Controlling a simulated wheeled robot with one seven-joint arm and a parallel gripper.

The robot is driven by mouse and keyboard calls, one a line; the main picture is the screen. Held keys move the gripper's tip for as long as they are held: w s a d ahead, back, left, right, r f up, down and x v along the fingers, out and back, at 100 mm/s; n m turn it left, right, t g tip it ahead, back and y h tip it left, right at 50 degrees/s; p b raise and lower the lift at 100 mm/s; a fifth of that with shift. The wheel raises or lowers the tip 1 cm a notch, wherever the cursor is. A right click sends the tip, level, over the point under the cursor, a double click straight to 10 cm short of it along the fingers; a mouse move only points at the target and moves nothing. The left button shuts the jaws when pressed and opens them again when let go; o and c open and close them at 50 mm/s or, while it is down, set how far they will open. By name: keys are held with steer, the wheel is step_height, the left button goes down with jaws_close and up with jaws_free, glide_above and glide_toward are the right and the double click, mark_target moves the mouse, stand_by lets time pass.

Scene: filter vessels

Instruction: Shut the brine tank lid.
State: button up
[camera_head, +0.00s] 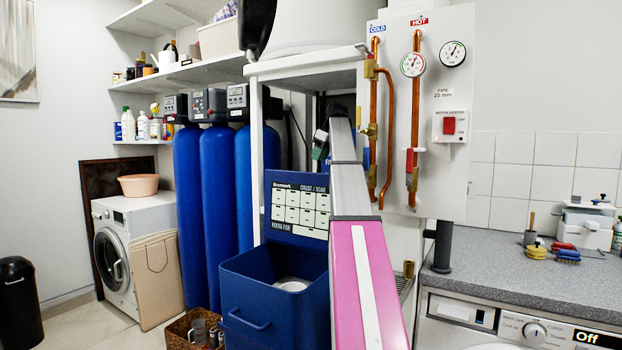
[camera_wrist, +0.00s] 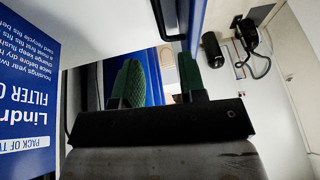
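The brine tank (camera_head: 262,325) is an open-topped blue box in the lower middle of the head view, with a round white part (camera_head: 292,285) inside. Its blue lid (camera_head: 283,238) appears to stand upright at the back edge, with a panel of white label squares facing me. My arm crosses in front of the tank's right side and hides part of it. My gripper (camera_head: 321,146) is above and behind the lid's top edge, partly hidden by my arm. In the wrist view its two green-padded fingers (camera_wrist: 158,82) are apart, with no held object visible between them.
A blue filter carton (camera_wrist: 25,90) is close beside my gripper in the wrist view. Blue vessels (camera_head: 187,215) stand left of the tank, beside a white shelf frame (camera_head: 257,150). A pipe board (camera_head: 445,110) is on the right. A wicker basket (camera_head: 180,335) sits left of the tank.

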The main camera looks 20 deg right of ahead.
mark_target(310, 176)
steer(key=x, duration=0.9)
steer(key=shift+w+a+f, duration=0.1)
steer(key=shift+a+f, duration=0.05)
steer(key=shift+f, duration=0.1)
jaws_close()
